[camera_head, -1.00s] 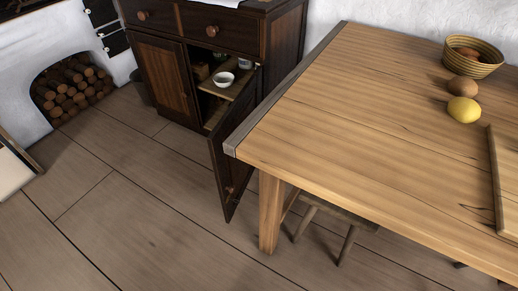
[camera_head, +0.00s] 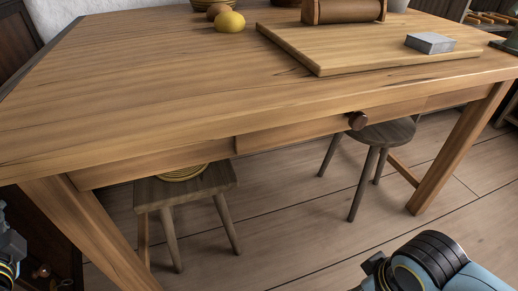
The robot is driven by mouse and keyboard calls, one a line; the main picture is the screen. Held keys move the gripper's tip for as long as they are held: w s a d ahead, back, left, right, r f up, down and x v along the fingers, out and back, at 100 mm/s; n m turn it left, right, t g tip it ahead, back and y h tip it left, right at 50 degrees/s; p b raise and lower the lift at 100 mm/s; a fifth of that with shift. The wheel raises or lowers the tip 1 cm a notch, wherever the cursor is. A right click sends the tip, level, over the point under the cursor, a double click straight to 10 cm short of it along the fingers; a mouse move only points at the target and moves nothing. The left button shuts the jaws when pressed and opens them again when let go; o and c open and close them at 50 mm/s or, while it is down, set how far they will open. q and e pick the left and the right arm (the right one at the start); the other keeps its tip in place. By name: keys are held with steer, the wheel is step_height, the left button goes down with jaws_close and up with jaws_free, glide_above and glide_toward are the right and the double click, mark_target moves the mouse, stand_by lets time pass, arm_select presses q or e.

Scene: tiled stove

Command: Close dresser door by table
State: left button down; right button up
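The dark wood dresser shows only in part in the camera_head view, as a dark panel (camera_head: 18,42) at the upper left edge. A dark wooden panel with a round knob, which looks like the dresser door (camera_head: 40,235), shows low at the left, behind the near-left leg of the wooden table (camera_head: 170,80). Its hinge side and the dresser opening are out of view, so I cannot tell its angle now. Small parts of my arms show at the lower left edge and the bottom right. Neither gripper's fingertips are in view.
Two stools stand under the table, one at left (camera_head: 190,190) and one at right (camera_head: 385,135). A lemon (camera_head: 230,21), a wooden board (camera_head: 370,50) and a grey block (camera_head: 430,43) are on the tabletop. Open floor (camera_head: 290,240) lies in front.

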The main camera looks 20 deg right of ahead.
arm_select(q)
steer(key=w+a+t+y+b, duration=0.1)
steer(key=w+a+b, duration=0.4)
steer(key=w, duration=0.5)
steer(key=shift+w+a+m+t, duration=0.3)
steer(key=shift+w+a, duration=0.05)
steer(key=shift+a, duration=0.95)
arm_select(e)
steer(key=shift+s+a+f, duration=0.1)
steer(key=shift+s+f, duration=0.2)
steer(key=shift+f, duration=0.4)
steer(key=shift+s+a+f, duration=0.1)
steer(key=shift+s+f, duration=0.25)
steer(key=shift+f, duration=0.35)
steer(key=shift+s+a+f, duration=0.1)
steer(key=shift+s+f, duration=0.2)
steer(key=shift+f, duration=0.4)
arm_select(q)
steer(key=shift+a, duration=0.1)
